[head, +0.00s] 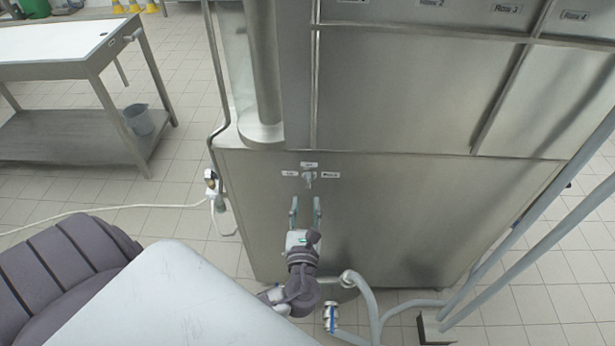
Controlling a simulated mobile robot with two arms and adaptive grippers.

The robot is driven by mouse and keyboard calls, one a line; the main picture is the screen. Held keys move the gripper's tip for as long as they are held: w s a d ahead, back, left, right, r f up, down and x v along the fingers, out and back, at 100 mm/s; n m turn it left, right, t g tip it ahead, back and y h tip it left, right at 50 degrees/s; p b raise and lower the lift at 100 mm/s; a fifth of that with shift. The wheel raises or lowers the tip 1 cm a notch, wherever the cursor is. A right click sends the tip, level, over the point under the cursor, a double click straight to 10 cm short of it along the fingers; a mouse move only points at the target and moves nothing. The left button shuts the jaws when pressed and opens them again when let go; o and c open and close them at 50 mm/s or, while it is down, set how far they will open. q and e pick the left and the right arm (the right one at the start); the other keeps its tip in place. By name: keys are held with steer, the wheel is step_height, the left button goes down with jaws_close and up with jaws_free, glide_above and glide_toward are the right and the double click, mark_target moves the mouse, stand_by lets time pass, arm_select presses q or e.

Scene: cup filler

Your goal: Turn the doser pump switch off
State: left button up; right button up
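The doser pump switch (309,178) is a small grey knob on the front steel panel of the machine (420,205). Small labels sit above it and on its left and right. Their text is too small to read. Nothing shows between the fingers. I cannot tell whether the fingertips touch the panel.
A steel table (62,70) with a grey bucket (139,119) on its lower shelf stands at the left. A cable (100,209) runs to a valve or plug (211,183) at the machine's left edge. Grey hoses (368,300) lie below. Tiled floor is open at the left.

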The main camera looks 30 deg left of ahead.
mark_target(308, 179)
arm_select(q)
steer(key=p+x, duration=0.1)
steer(key=x, duration=0.7)
steer(key=shift+w, duration=0.4)
arm_select(e)
steer(key=shift+d+r, duration=0.55)
steer(key=shift+r, duration=0.15)
steer(key=shift+w, duration=0.1)
arm_select(q)
jaws_close()
